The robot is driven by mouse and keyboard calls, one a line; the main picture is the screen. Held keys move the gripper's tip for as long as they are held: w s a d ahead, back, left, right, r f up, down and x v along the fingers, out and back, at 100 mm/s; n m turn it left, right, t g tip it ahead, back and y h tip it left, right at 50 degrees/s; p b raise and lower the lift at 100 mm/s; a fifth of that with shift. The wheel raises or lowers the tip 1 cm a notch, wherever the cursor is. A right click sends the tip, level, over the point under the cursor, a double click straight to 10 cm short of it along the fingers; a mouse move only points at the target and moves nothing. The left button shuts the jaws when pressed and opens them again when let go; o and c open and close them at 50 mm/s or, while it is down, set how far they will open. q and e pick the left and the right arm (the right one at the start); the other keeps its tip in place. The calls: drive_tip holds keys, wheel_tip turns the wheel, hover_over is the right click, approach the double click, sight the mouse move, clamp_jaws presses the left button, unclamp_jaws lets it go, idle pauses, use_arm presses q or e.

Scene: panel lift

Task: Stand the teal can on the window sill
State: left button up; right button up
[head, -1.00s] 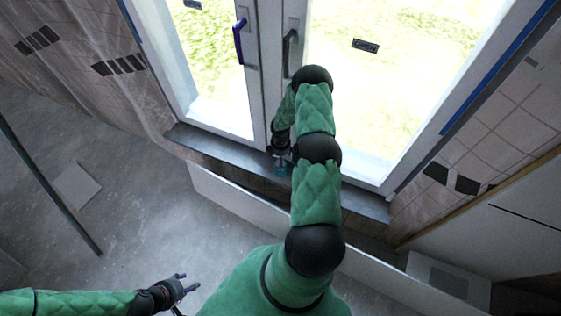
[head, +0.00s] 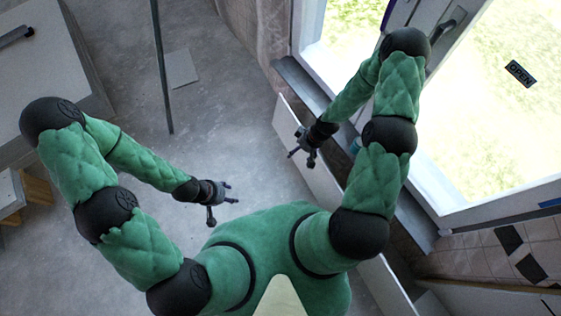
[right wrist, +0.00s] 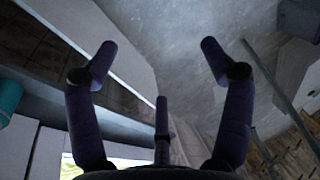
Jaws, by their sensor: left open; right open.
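The teal can (head: 355,146) is at the dark window sill (head: 300,84), mostly hidden behind my right arm in the head view. In the right wrist view the teal can (right wrist: 8,98) shows at the left edge, cut off by the frame, on or at the sill (right wrist: 62,98); I cannot tell surely if it is upright. My right gripper (head: 301,150) is open and empty, apart from the can, on the room side of the sill. Its spread fingers (right wrist: 156,52) also show in the right wrist view. My left gripper (head: 224,200) is open and empty over the floor.
A long white panel (head: 285,118) stands below the sill, close to my right gripper. The window (head: 470,110) rises behind the sill. A thin pole (head: 162,75) and a grey block (head: 50,70) are at the left. The floor between is clear.

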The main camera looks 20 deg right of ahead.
drive_tip(key=s+a+r+m, duration=0.4)
drive_tip(key=s+a, duration=0.6)
drive_tip(key=a, duration=0.1)
drive_tip(key=shift+a+r+m+g, duration=0.25)
drive_tip(key=shift+m+g, duration=0.05)
drive_tip(key=shift+m, duration=0.1)
drive_tip(key=shift+s, duration=0.1)
